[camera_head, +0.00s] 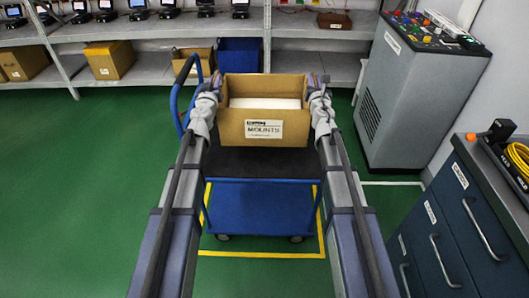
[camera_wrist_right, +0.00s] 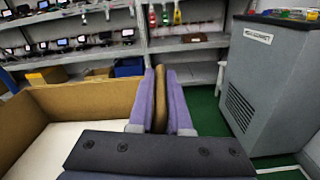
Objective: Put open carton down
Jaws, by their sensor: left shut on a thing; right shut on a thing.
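The open carton (camera_head: 264,140) is brown cardboard with a white label reading "MOUNTS" on its near face and something white inside. It is upright between my two grippers, at the far end of the blue cart (camera_head: 262,196); I cannot tell whether it touches the cart's dark top. My left gripper (camera_head: 213,84) is shut on its left wall and my right gripper (camera_head: 316,84) on its right wall. In the right wrist view the purple fingers of my right gripper (camera_wrist_right: 160,105) pinch the carton's wall, and the carton's inside (camera_wrist_right: 75,100) shows to the left.
The cart stands in a yellow floor outline (camera_head: 262,254), its blue handle (camera_head: 178,95) at the left. Shelves with devices, cartons (camera_head: 109,60) and a blue bin (camera_head: 239,56) stand behind. A grey console (camera_head: 405,100) and drawer cabinet (camera_head: 450,225) are at the right. Green floor is clear at the left.

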